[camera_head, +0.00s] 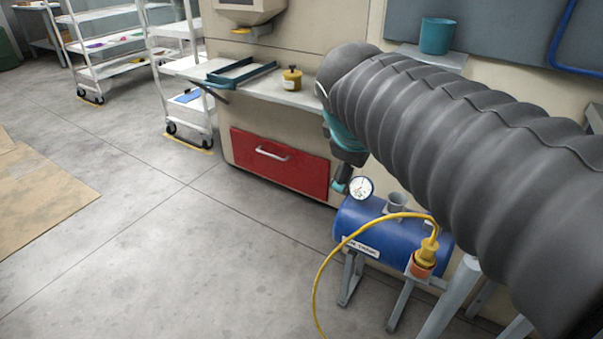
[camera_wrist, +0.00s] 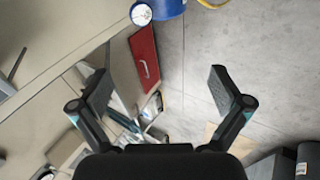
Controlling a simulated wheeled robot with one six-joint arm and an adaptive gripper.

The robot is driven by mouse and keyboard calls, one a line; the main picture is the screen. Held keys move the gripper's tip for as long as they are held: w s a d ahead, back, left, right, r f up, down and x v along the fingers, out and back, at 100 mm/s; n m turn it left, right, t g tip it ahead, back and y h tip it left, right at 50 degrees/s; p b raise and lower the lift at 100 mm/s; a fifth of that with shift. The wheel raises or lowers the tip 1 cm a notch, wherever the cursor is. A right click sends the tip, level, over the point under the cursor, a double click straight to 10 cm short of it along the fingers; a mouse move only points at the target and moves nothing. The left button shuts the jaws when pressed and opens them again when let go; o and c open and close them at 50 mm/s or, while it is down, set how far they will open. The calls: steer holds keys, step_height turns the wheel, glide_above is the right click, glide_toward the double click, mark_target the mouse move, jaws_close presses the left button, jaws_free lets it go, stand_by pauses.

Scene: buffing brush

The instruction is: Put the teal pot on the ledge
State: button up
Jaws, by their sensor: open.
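A teal pot (camera_head: 436,36) stands upright on a pale ledge (camera_head: 407,54) that juts from the wall at the upper right of the head view. Part of the ledge is hidden behind my arm. My gripper (camera_wrist: 160,92) is open, with nothing between its two fingers in the wrist view. In the head view my gripper is mostly hidden by my arm; its visible end is below and left of the pot, apart from it. The pot cannot be made out in the wrist view.
A blue tank (camera_head: 360,222) with a gauge (camera_head: 360,188) and yellow hose stands below my arm. A cabinet with a red drawer (camera_head: 278,163) has a blue tray (camera_head: 241,73) and a yellow container (camera_head: 291,79) on top. White carts stand at the left; open floor lies in front.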

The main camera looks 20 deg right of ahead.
steer(key=s+a+f+m+y, duration=0.4)
steer(key=s+a+f+m, duration=0.3)
steer(key=s+a+f, duration=0.1)
step_height(320, 180, down, 2)
steer(key=shift+s+f+m, duration=0.25)
steer(key=shift+s+m, duration=0.05)
steer(key=shift+s, duration=0.3)
steer(key=shift+a, duration=0.1)
stand_by(1.4)
